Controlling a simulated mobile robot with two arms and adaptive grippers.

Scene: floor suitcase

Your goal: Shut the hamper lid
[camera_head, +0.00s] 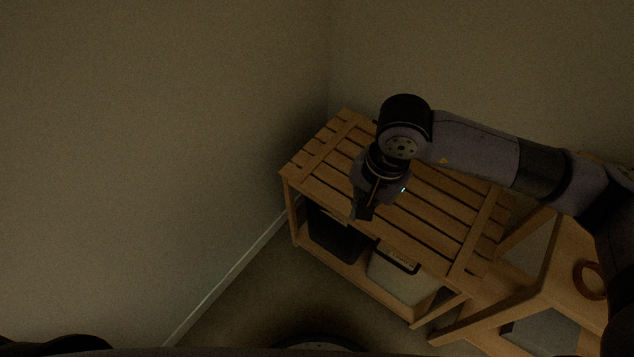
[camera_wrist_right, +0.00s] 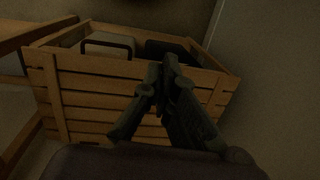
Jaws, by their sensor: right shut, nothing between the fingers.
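I cannot clearly make out a hamper or its lid in either view. The nearest candidates are a pale bin (camera_head: 400,279) with a black-edged top and a dark bin (camera_head: 335,240), side by side under a slatted wooden bench top (camera_head: 440,218). In the right wrist view the pale bin (camera_wrist_right: 108,46) and dark bin (camera_wrist_right: 168,48) show beyond the slats. My right gripper (camera_head: 362,212) points down over the front edge of the bench top. It is shut and empty, and its fingertips also show in the right wrist view (camera_wrist_right: 164,68). My left gripper is out of view.
Another wooden frame (camera_head: 475,318) with grey panels stands close at the right, with a reddish-brown ring (camera_head: 591,280) on it. Bare walls (camera_head: 150,150) meet in the corner behind the bench. The floor (camera_head: 270,290) left of the bench is clear.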

